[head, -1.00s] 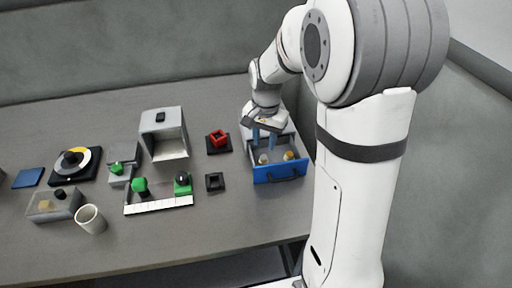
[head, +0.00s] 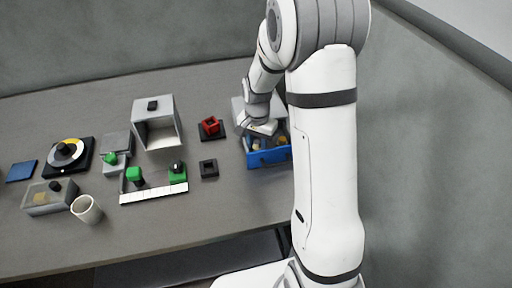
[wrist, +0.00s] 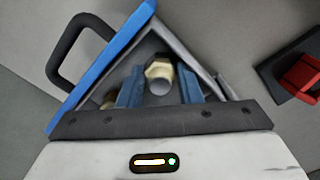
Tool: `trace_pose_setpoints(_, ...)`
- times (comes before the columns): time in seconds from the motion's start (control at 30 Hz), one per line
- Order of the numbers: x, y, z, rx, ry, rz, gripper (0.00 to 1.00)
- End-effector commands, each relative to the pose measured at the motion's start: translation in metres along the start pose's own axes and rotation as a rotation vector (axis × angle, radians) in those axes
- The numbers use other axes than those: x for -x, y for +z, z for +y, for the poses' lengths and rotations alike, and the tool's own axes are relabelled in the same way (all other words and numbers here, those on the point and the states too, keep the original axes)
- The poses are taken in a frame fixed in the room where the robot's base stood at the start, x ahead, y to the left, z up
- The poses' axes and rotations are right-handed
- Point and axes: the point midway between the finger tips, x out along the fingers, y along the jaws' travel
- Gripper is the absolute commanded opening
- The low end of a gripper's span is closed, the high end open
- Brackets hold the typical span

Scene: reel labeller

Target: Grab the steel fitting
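An open blue drawer (head: 270,158) holds two small fittings. In the wrist view, a pale fitting with a hex collar and a grey round end (wrist: 159,76) lies between my fingers; it looks like the steel fitting. A yellowish fitting (wrist: 108,101) is partly hidden beside the left finger. My gripper (wrist: 160,92) is open, its two blue fingers pointing into the drawer, with a gap on each side of the pale fitting. In the head view my gripper (head: 258,138) is over the drawer, its fingertips hard to make out.
A red square piece on a dark base (head: 210,127) stands left of the drawer.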

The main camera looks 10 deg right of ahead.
Motion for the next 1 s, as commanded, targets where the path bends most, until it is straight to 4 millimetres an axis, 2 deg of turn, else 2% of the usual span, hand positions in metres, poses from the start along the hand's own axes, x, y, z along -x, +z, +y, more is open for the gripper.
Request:
trace_pose_setpoints(0.07, 0.000, 0.000, 0.000, 0.000, 0.000, 0.000, 0.30)
trace_pose_setpoints(0.4, 0.001, 0.000, -0.001, 0.001, 0.000, 0.000, 0.03)
trace_pose_setpoints(0.67, 0.004, 0.000, -0.001, 0.002, -0.001, 0.001, 0.03)
trace_pose_setpoints(0.77, 0.016, -0.001, -0.002, 0.002, -0.003, 0.004, 0.03)
trace_pose_setpoints(1.0, 0.065, 0.000, -0.002, 0.002, -0.004, 0.004, 0.03)
